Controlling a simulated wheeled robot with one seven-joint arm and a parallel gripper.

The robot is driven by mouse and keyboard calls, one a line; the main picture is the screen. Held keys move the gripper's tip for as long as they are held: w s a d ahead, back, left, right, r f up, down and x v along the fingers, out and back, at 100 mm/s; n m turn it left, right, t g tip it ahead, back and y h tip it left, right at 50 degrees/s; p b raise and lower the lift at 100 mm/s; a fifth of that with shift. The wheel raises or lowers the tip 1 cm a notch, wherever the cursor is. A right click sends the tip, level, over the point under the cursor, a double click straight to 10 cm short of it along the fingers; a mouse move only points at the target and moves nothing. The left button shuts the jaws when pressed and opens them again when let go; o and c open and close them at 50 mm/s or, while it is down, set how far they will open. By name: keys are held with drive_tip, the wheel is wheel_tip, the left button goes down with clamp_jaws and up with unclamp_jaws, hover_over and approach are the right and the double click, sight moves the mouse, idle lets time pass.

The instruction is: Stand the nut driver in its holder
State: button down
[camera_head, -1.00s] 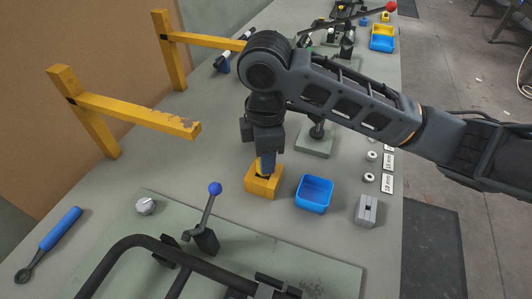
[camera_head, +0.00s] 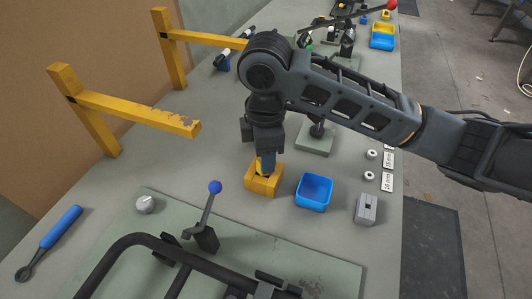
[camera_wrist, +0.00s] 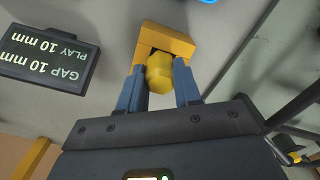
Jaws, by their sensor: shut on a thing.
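The nut driver shows its yellow handle (camera_wrist: 159,75) between the two blue fingers of my gripper (camera_wrist: 160,92) in the wrist view. My gripper is shut on it. The holder, a yellow-orange block with a dark opening (camera_wrist: 178,43), lies just beyond the handle there. In the head view my gripper (camera_head: 266,165) points down right over the holder (camera_head: 262,187). The driver's lower end is hidden, so I cannot tell how deep it is in the opening.
A blue bin (camera_head: 314,192) stands close to the right of the holder, with a grey slotted block (camera_head: 367,209) beyond it. A blue-knobbed lever clamp (camera_head: 207,220) stands in front left. A yellow bar (camera_head: 140,112) reaches in from the left. A dark gap display (camera_wrist: 47,53) shows in the wrist view.

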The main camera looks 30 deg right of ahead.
drive_tip(key=c, duration=0.7)
unclamp_jaws()
wheel_tip(320, 180, up, 8)
drive_tip(key=shift+f, duration=0.1)
idle(0.3)
